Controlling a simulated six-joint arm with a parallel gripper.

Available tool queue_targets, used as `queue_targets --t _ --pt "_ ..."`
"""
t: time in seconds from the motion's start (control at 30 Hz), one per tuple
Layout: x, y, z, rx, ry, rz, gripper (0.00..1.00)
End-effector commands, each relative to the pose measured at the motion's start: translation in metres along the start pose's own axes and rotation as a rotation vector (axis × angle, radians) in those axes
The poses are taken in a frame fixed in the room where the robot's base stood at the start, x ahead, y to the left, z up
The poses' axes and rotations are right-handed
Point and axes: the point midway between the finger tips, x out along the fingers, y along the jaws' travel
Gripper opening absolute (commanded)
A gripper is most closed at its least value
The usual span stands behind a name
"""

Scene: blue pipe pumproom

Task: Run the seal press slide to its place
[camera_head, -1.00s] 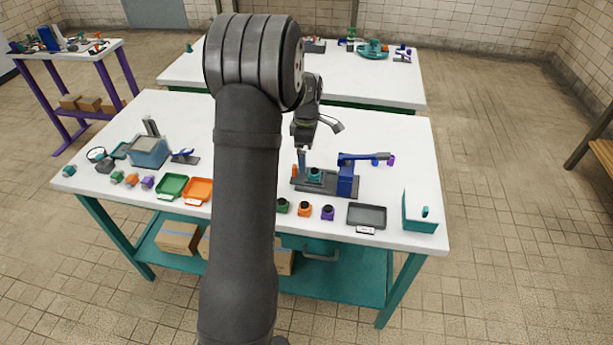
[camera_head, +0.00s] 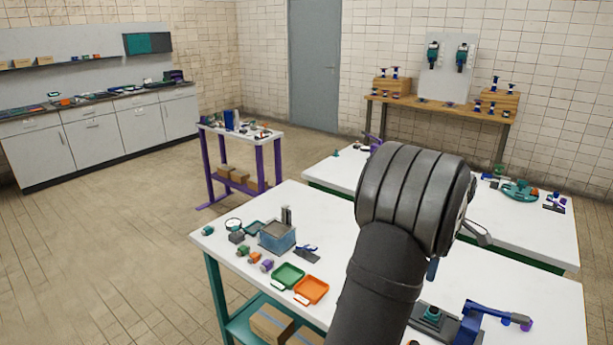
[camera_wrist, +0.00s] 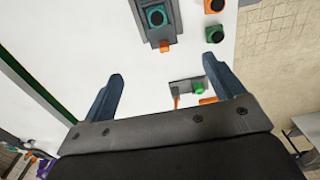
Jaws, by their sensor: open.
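The seal press shows at the bottom right of the head view, with a dark base, a blue lever arm (camera_head: 492,313) and a teal block (camera_head: 433,314) on the base. In the wrist view its grey base (camera_wrist: 142,12) is at the top, cut off by the frame edge. The round-topped teal block (camera_wrist: 156,16) sits on it, with an orange piece (camera_wrist: 164,46) at the near end. My gripper (camera_wrist: 162,70) is open and empty, its fingers apart over the white table just short of the orange piece. In the head view my arm hides most of the gripper.
A green tray (camera_head: 288,276) and an orange tray (camera_head: 311,290) lie left of my arm, with a blue-grey bin (camera_head: 277,237) behind. In the wrist view a green part (camera_wrist: 212,34) stands right of the press. A second white table (camera_head: 335,173) is behind.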

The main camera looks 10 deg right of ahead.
Motion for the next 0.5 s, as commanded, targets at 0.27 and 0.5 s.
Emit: queue_targets --t 0.27,0.5 --pt "0.000 0.000 -0.001 0.035 0.000 0.000 0.35" --pt "-0.002 0.000 -0.010 0.388 0.000 0.000 0.35"
